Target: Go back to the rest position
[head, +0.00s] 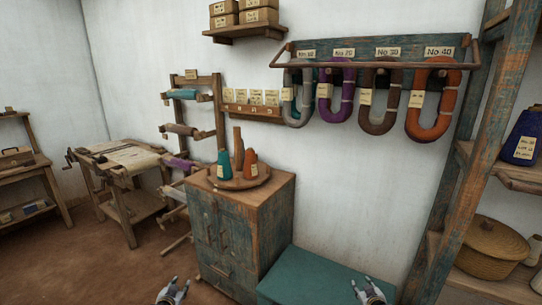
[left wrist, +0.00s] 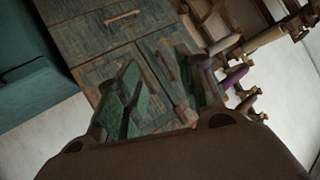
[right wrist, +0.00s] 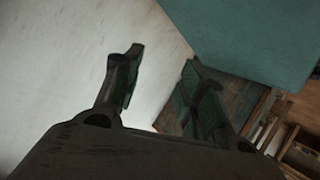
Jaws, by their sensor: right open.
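My left gripper (head: 173,285) is low in the head view, in front of the cabinet's lower front. Its two fingers stand apart and empty in the left wrist view (left wrist: 160,88), with the blue-green cabinet (left wrist: 92,40) behind them. My right gripper (head: 368,283) is at the lower right of the head view, by the right end of the teal chest. Its fingers are apart with nothing between them in the right wrist view (right wrist: 160,78).
A worn cabinet (head: 247,235) carries a round wooden tray (head: 240,183) with thread cones. A teal chest (head: 315,278) stands beside it. Coloured yarn hanks (head: 434,110) hang on a wall rack. A shelf post (head: 465,160) rises at right. Brown floor (head: 90,270) is open at left.

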